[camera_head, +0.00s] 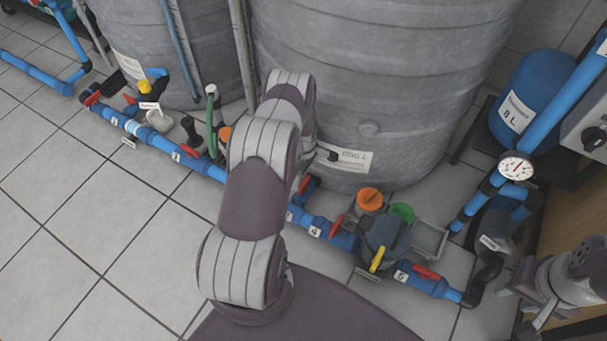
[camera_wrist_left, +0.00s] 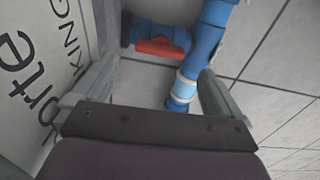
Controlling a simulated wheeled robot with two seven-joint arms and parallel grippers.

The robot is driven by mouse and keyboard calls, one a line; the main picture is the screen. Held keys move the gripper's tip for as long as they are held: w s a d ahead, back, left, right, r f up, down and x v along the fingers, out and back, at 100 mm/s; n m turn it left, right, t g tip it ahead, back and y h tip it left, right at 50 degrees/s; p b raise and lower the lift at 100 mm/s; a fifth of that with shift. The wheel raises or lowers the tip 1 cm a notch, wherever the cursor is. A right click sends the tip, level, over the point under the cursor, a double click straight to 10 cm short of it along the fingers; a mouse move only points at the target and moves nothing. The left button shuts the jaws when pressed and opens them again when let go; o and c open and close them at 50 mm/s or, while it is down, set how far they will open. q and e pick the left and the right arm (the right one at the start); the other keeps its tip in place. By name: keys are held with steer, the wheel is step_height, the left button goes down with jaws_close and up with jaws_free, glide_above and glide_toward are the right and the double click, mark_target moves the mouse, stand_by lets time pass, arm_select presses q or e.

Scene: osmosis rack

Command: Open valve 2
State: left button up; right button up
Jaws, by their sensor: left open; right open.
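In the head view, the tag of valve 2 (camera_head: 177,157) is on the blue pipe at left centre, with a small red handle (camera_head: 190,151) beside it. The handle's exact angle is hard to tell. My left arm rises through the middle and hides part of the pipe. In the left wrist view, my left gripper (camera_wrist_left: 158,72) is open and empty. A red valve handle (camera_wrist_left: 163,47) on a blue fitting lies beyond its fingertips, apart from them. I cannot tell which valve this is. My right gripper (camera_head: 540,287) is at the right edge, away from the valves.
A large grey tank (camera_head: 400,75) stands behind the pipe, and another tank (camera_head: 205,50) stands at its left. A blue vessel (camera_head: 535,90) and a gauge (camera_head: 516,166) are at right. Orange and green caps sit near valve 4. The tiled floor (camera_head: 90,225) in front is clear.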

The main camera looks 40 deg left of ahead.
mark_target(303, 183)
arm_select(q)
step_height(303, 183, up, 7)
steer(key=p, duration=0.2)
arm_select(e)
step_height(303, 183, up, 4)
steer(key=shift+f, duration=0.1)
arm_select(q)
steer(key=shift+f, duration=0.1)
